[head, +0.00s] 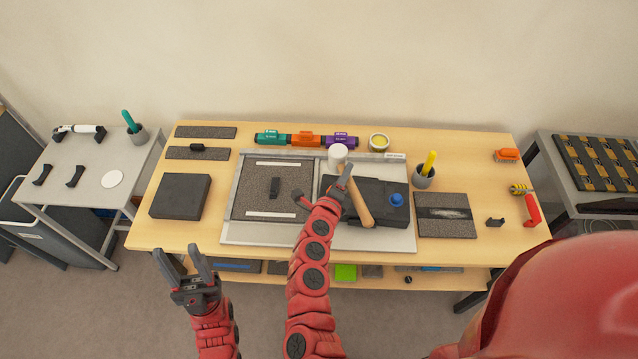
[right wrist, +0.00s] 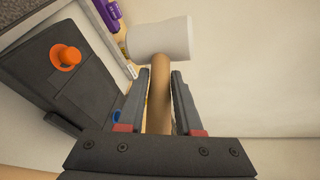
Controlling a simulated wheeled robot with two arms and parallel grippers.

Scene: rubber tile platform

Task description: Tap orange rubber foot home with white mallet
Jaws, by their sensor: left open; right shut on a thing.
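My right gripper (head: 343,187) is shut on the wooden handle of the white mallet. The mallet's white cylindrical head (head: 338,155) is held above the back edge of the black block (head: 375,185). In the right wrist view the handle (right wrist: 159,95) lies between the fingers, and the head (right wrist: 160,39) is beyond the fingertips. The orange rubber foot (right wrist: 66,56) sits on the dark block in the right wrist view, apart from the mallet head. How deep it is seated is unclear. I cannot see it in the head view. My left gripper (head: 197,265) is open and empty before the table's front left.
A blue foot (head: 396,199) sits on the block's right part. A grey cup (head: 424,177) with a yellow-handled tool stands to the right. A grey-framed dark mat (head: 250,190) lies to the left.

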